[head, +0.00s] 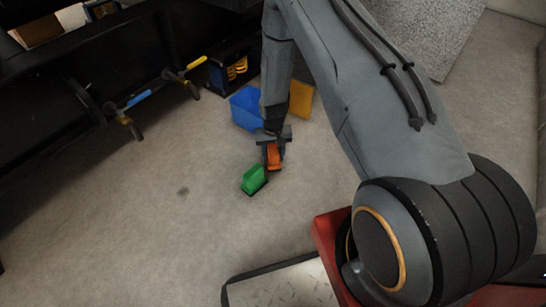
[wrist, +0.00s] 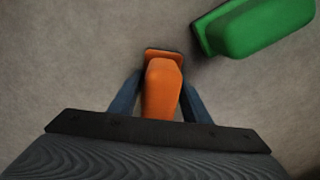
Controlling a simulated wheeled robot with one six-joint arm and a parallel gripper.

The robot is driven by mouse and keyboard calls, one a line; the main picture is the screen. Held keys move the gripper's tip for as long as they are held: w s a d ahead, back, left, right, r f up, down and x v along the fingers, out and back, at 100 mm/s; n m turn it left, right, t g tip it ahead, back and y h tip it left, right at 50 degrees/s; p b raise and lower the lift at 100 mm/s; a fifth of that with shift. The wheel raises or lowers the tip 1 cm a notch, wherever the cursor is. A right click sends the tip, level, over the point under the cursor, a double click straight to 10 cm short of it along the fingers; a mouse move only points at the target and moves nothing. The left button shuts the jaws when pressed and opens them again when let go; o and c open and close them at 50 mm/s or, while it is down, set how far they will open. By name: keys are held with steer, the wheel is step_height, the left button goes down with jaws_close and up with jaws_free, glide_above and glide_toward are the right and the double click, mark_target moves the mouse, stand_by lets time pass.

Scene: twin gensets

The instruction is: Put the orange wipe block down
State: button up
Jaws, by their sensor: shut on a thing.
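The orange wipe block (head: 273,156) is held in my gripper (head: 272,142), low over the grey floor. In the wrist view the orange block (wrist: 162,88) lies between the two dark fingers of my gripper (wrist: 161,100), which are shut on its sides. Its wider orange base faces the top of that view. I cannot tell whether the block touches the floor. A green block (head: 254,180) of similar shape rests on the floor beside it; it also shows at the upper right of the wrist view (wrist: 258,27).
Behind my gripper stand a blue bin (head: 247,108) and a yellow-orange box (head: 301,99). A dark frame with yellow and blue handles (head: 139,97) runs along the left. The floor (head: 120,220) left of the green block is open, with a small dark spot.

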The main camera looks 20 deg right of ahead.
steer(key=shift+r, duration=0.1)
steer(key=shift+f, duration=0.2)
steer(key=o, duration=1.3)
